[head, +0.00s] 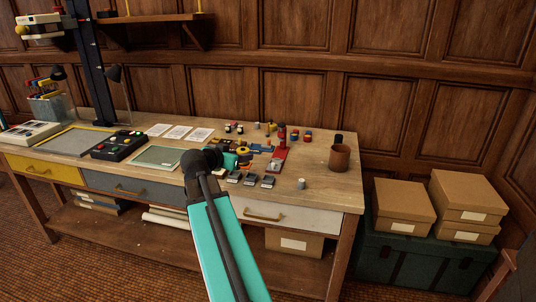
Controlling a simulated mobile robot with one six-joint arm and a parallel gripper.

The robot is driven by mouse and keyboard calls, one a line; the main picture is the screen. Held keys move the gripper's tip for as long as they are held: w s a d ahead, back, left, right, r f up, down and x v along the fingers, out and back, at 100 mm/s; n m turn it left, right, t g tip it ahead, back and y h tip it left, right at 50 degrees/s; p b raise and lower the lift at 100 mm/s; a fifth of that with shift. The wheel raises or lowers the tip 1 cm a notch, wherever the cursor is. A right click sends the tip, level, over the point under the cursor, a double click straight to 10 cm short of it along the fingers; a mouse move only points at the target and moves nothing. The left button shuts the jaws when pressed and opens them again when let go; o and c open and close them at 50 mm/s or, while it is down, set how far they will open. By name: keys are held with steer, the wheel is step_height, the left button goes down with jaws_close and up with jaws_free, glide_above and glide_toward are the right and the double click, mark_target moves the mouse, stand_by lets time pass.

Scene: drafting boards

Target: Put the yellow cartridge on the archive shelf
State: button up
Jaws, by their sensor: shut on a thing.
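My teal arm reaches over the bench, and my gripper (238,158) is small and partly hidden behind my own arm. A dark thing with a yellow band, the yellow cartridge (245,152) by its colour, shows right at the gripper's end; the gripper is shut on it. It appears over the middle of the bench top; its height above the wood is hard to tell. A wooden wall shelf (155,18) with thin yellow uprights is at the upper left, cut off by the frame top; I cannot tell if it is the archive shelf.
Several small coloured cartridges (307,135) and a red stand (279,159) are close right of the gripper. Dark blocks (251,179) lie in front. A brown cup (340,157) stands at the right end. A black enlarger column (92,70) rises at the left.

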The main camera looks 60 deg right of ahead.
steer(key=w+a+f+n+t+y+b, duration=0.2)
steer(key=w+a+f+n+t, duration=0.15)
steer(key=w+a, duration=0.75)
steer(key=w+a+f+n+t+y+b, duration=0.2)
steer(key=w+a+n+t, duration=0.35)
steer(key=a, duration=0.95)
steer(key=w+a+r+n+t+y+b, duration=0.1)
steer(key=w+a+n+y, duration=0.2)
steer(key=a, duration=0.9)
steer(key=w+a+n+t+y, duration=0.2)
steer(key=w+a+n+y, duration=0.2)
steer(key=a, duration=0.9)
steer(key=shift+w+a+r+n+y+b, duration=0.25)
steer(key=shift+w+r+n+y+b, duration=0.1)
steer(key=shift+w+y, duration=0.75)
steer(key=shift+s, duration=0.15)
